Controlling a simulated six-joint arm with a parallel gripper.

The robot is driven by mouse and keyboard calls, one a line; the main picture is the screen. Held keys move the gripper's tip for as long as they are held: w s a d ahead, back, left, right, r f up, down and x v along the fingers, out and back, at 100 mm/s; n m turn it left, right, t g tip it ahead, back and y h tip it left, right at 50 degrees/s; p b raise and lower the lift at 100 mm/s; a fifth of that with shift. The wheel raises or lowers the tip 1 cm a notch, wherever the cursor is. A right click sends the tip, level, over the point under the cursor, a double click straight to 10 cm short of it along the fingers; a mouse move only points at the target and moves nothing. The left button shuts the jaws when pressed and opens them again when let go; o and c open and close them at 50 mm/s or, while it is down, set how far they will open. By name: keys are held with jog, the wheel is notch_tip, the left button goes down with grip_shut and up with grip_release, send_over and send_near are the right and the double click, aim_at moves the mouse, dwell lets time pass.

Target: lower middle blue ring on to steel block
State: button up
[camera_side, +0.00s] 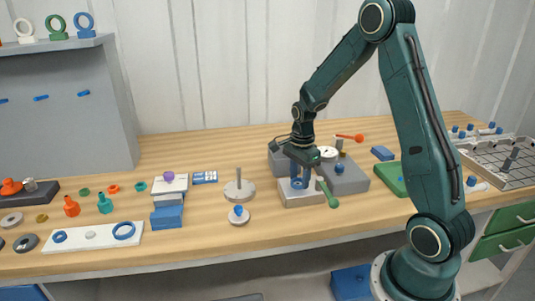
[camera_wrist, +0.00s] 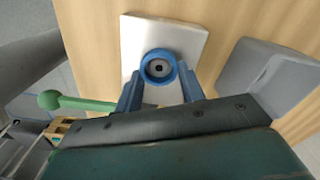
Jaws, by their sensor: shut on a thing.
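My gripper (camera_side: 298,180) is shut on a blue ring (camera_wrist: 147,68). In the wrist view, the ring is held between the two blue fingertips (camera_wrist: 159,74), with a dark round spot showing through its hole. The pale grey steel block (camera_wrist: 190,36) is directly behind the ring in that view. In the side view, the block (camera_side: 302,200) is at the front of the grey blocks, with the gripper's fingers just above it. I cannot tell whether the ring touches the block. A small blue ring (camera_side: 54,239) and a large blue ring (camera_side: 114,232) lie on a white plate (camera_side: 77,245).
Darker grey blocks (camera_side: 348,182) stand right behind the steel block; one also shows in the wrist view (camera_wrist: 262,75). A green-handled part (camera_side: 332,198) shows beside the gripper. A round disc with a peg (camera_side: 239,192) stands left. Open table lies in front.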

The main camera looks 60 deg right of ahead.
jog(key=o, duration=1)
jog(key=shift+o, duration=0.2)
jog(key=shift+r, duration=0.15)
notch_tip(320, 180, up, 14)
jog(key=shift+f, duration=0.2)
dwell(0.3)
jog(key=s+a+r+n+t, duration=0.2)
jog(key=s+a+r+n, duration=0.1)
jog(key=s+a+n, duration=0.6)
jog(key=s+a+r+n+t, duration=0.3)
jog(key=s+a+n, duration=0.6)
jog(key=n, duration=0.4)
jog(key=shift+r+t, duration=0.3)
jog(key=shift+r, duration=0.15)
